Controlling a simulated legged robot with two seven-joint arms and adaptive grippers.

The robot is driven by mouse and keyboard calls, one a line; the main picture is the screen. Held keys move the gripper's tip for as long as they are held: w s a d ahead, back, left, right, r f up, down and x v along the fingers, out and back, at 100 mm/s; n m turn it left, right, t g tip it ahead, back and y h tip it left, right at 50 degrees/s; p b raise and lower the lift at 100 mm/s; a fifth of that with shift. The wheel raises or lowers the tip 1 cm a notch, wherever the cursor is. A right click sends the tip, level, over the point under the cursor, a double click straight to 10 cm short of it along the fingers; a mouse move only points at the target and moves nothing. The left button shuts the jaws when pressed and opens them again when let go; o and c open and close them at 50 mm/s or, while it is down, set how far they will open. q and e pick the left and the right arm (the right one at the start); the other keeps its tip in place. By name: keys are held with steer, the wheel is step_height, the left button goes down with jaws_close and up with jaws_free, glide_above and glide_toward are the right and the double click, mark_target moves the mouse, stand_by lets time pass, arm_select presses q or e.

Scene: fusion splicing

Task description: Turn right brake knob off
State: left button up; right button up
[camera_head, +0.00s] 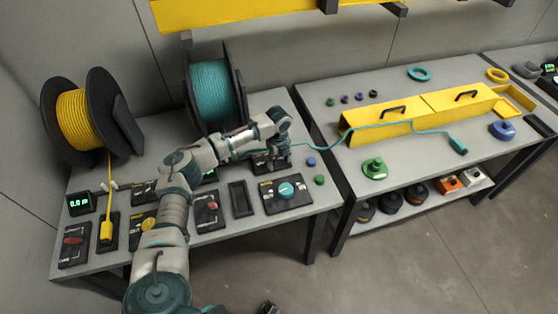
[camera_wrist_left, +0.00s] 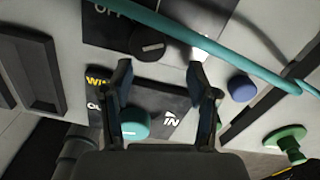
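The right brake panel (camera_head: 262,163) is black and lies under my left gripper (camera_head: 277,160), which partly hides it in the head view. In the left wrist view, its round black knob (camera_wrist_left: 147,45) shows with a pale pointer line, near the letters "OFF". The left gripper (camera_wrist_left: 160,72) is open there, with a finger on each side of the view and nothing between the tips. The knob lies just beyond the tips, nearer the left finger. I cannot tell whether they touch. A small dark part at the bottom edge of the head view may be my right gripper (camera_head: 268,308).
A winding panel with a teal knob (camera_head: 286,189) sits just in front. A teal cable (camera_wrist_left: 220,47) runs from the teal spool (camera_head: 211,92) past the brake panel to the yellow box (camera_head: 380,125). Blue (camera_head: 311,161) and green (camera_head: 319,180) buttons stand right.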

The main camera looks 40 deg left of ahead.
arm_select(q)
steer(key=a, duration=0.1)
steer(key=a+f, duration=0.1)
steer(key=a, duration=0.3)
steer(key=shift+f, duration=0.35)
jaws_close()
steer(key=shift+f, duration=0.15)
steer(key=shift+d, duration=1.05)
steer(key=shift+s+d+r, duration=0.15)
steer(key=shift+d+r, duration=0.1)
steer(key=shift+d, duration=0.05)
steer(key=shift+a, duration=0.15)
arm_select(e)
steer(key=shift+w+a+r, duration=0.1)
steer(key=shift+a+r, duration=0.15)
steer(key=shift+a, duration=0.75)
